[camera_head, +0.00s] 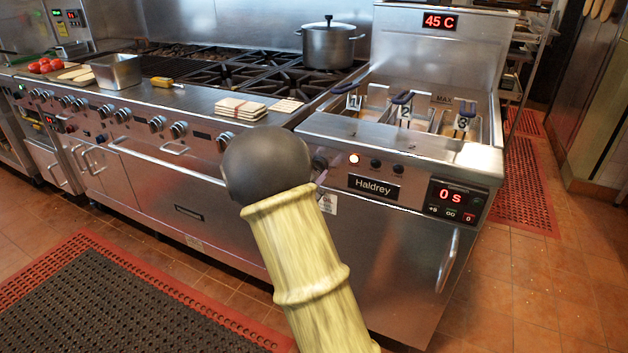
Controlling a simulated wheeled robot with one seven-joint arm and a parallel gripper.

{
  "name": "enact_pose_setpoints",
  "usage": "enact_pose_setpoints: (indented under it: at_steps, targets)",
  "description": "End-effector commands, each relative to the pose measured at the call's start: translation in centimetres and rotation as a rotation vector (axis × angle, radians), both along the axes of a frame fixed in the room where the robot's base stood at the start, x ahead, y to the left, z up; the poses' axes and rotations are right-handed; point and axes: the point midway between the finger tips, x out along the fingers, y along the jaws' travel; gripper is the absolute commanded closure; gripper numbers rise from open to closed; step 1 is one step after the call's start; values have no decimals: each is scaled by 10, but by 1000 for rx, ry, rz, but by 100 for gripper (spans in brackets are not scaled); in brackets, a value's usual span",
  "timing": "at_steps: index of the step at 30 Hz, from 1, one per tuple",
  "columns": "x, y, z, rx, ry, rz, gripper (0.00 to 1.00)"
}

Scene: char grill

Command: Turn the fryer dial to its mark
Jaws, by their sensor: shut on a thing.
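The fryer (412,230) is a steel unit with a Haldrey plate (373,187) on its front. A dark round shape that looks like the fryer dial (319,163) shows at the panel's left end, close beside the dark ball of my arm. Its mark and pointer are too small or hidden to read. A lit lamp (354,158) and two small dark knobs (386,166) sit to its right. The red display (440,21) reads 45 C, and the timer (454,199) reads 0 s. My arm hides part of the front, and my gripper does not show.
Several fry baskets (402,98) stand in the fryer. A range (190,190) with several knobs stands left, with a pot (329,45), a steel pan (116,71) and flat bread (242,108) on top. A red-edged mat (130,300) lies on the tiled floor in front.

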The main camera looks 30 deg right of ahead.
Motion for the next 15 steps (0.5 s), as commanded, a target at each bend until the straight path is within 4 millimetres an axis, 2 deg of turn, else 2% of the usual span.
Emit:
enact_pose_setpoints:
  at_steps: [1, 15]
  targets:
    - [0, 1, -6, 22, -20, 3, 86]
    - [0, 2, -3, 103, -120, 2, 86]
